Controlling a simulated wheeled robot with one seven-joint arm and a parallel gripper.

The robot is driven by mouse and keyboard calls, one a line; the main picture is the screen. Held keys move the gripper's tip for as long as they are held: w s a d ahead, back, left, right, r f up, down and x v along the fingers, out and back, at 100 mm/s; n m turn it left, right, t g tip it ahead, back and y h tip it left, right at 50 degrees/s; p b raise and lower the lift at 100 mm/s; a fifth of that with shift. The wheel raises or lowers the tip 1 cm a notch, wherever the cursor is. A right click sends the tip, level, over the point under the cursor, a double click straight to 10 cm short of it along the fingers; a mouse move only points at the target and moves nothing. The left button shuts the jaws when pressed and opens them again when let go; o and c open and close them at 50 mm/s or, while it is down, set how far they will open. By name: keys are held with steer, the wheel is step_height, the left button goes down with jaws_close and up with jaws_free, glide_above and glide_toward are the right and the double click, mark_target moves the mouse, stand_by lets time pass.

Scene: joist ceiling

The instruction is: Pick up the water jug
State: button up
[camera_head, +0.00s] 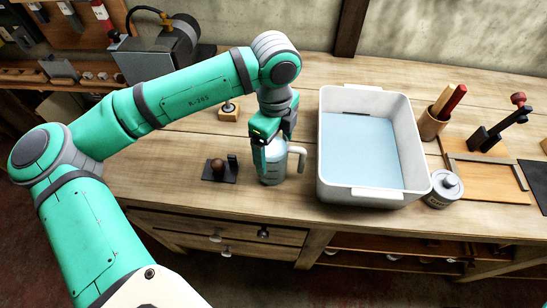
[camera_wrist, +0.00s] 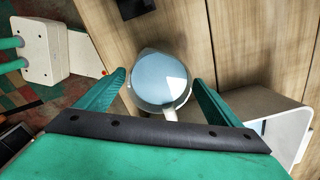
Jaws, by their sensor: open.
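The water jug (camera_head: 272,172) is a pale translucent vessel with a white handle on its right side. It stands upright on the wooden workbench, left of the white tub. My gripper (camera_head: 270,143) is above it, pointing down, with its fingers around the jug's upper part. In the wrist view the jug (camera_wrist: 162,82) shows from above, with pale blue water inside. The open fingers of my gripper (camera_wrist: 160,85) lie on either side of it, with gaps visible. The handle points toward the palm in that view. The jug's rim is partly hidden by my gripper in the head view.
A white tub (camera_head: 405,155) with blue liquid stands close to the jug's right. A small dark stand with a brown knob (camera_head: 218,167) is just left of the jug. A grey tin (camera_head: 442,190) sits right of the tub. The bench's front edge is near.

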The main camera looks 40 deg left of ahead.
steer(key=f, duration=0.5)
steer(key=shift+s+a, duration=0.1)
steer(key=shift+a, duration=0.15)
steer(key=c, duration=0.5)
steer(key=shift+s, duration=0.1)
steer(key=c, duration=1.4)
steer(key=shift+r, duration=0.15)
